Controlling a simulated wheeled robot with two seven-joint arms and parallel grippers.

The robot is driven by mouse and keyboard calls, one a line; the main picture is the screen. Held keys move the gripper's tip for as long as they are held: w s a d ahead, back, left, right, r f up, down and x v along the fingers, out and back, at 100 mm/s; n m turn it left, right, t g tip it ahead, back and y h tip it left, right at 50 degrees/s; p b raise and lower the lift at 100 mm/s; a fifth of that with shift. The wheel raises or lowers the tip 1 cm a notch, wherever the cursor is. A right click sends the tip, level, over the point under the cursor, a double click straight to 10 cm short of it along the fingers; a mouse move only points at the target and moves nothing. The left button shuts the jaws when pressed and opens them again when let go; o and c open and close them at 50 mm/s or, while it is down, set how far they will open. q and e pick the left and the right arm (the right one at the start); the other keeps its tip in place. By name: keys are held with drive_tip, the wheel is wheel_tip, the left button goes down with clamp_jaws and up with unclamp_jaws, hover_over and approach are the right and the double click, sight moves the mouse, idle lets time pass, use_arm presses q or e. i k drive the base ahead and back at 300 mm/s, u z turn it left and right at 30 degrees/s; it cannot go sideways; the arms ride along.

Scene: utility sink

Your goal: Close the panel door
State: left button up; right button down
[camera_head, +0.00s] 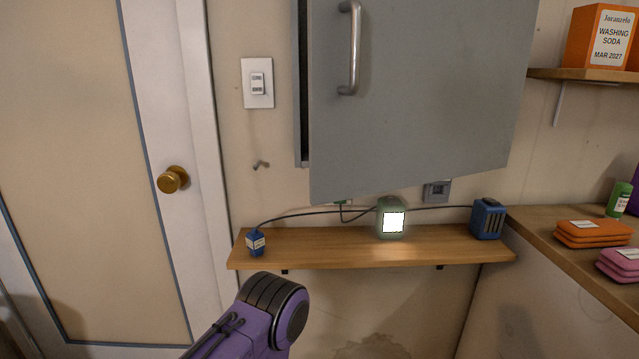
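The panel door (425,100) is a large grey slab at top centre with a vertical metal handle (352,50) near its left edge. It stands ajar: its left side swings out toward me, and its lower edge slopes up to the right. A narrow strip of the panel box (302,90) shows behind its left edge; the rest of the box and the door's top are hidden or out of frame. A purple and black link of my arm shows at the bottom, below the door and apart from it. Neither gripper shows.
Below the door, a wooden shelf (330,248) holds a small blue item (256,243), a lit green device (391,218) and a blue device (487,219), with cables. A counter (570,262) stands right. A light switch (257,83) and wall hook (261,164) are left.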

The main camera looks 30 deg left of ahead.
sight(403, 94)
drive_tip(key=u, duration=2.65)
drive_tip(key=i, duration=0.35)
drive_tip(key=z, duration=2.75)
